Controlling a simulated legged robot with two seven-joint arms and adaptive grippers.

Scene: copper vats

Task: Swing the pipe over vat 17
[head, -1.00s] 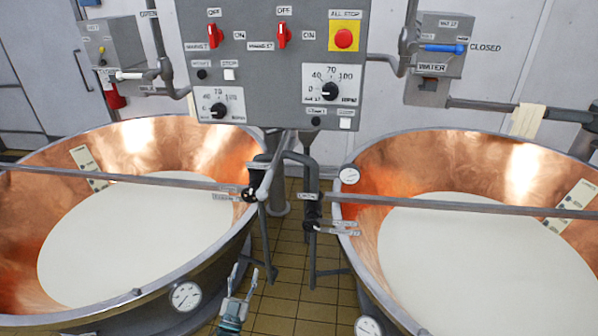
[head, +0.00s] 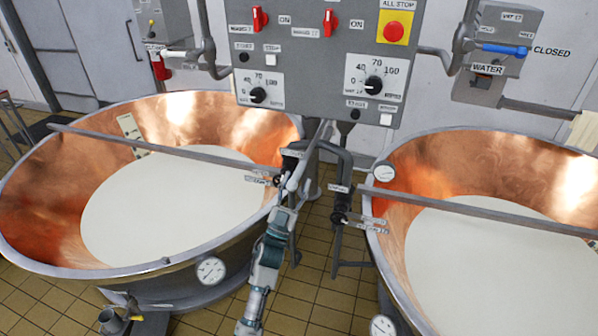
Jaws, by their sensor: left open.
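Two copper vats of white liquid stand side by side, a left vat (head: 40,250) and a right vat (head: 392,270). I cannot read which is numbered 17. A grey bar or pipe (head: 150,151) lies across the left vat, and a similar one (head: 480,211) across the right vat. A dark bent pipe (head: 335,147) stands between the vats, below the control panel. My left gripper (head: 292,190) is open, fingers upward, at the left vat's right rim, close to the near end of the left bar. Contact cannot be told. My right gripper is not in view.
The control panel (head: 318,60) with red switches, dials and an all-stop button hangs above the gap. Wall pipes and a blue-handled water valve (head: 503,49) are at the upper right. Tiled floor (head: 315,285) shows between the vats.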

